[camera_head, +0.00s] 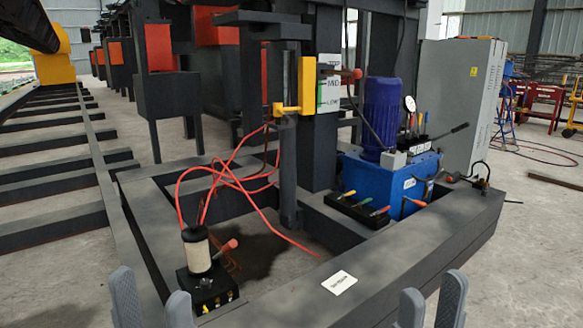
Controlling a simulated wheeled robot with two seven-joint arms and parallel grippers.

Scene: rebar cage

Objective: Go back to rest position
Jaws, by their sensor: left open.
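My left gripper (152,303) shows at the bottom left edge, with its two grey fingers apart and nothing visible between them. My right gripper (431,303) shows at the bottom right, its two grey fingers also apart and empty. Only the finger ends are in view; the rest of both arms is out of the picture. Both grippers appear in front of the dark steel frame (400,255), and I see no contact with it.
A black control box (207,290) with a beige cylinder stands on the frame at left. A blue pump unit (395,180) with a purple motor (382,115) stands at right. Red cables (235,180) loop between. A white label (338,282) lies on the front beam. A grey cabinet (460,95) stands behind.

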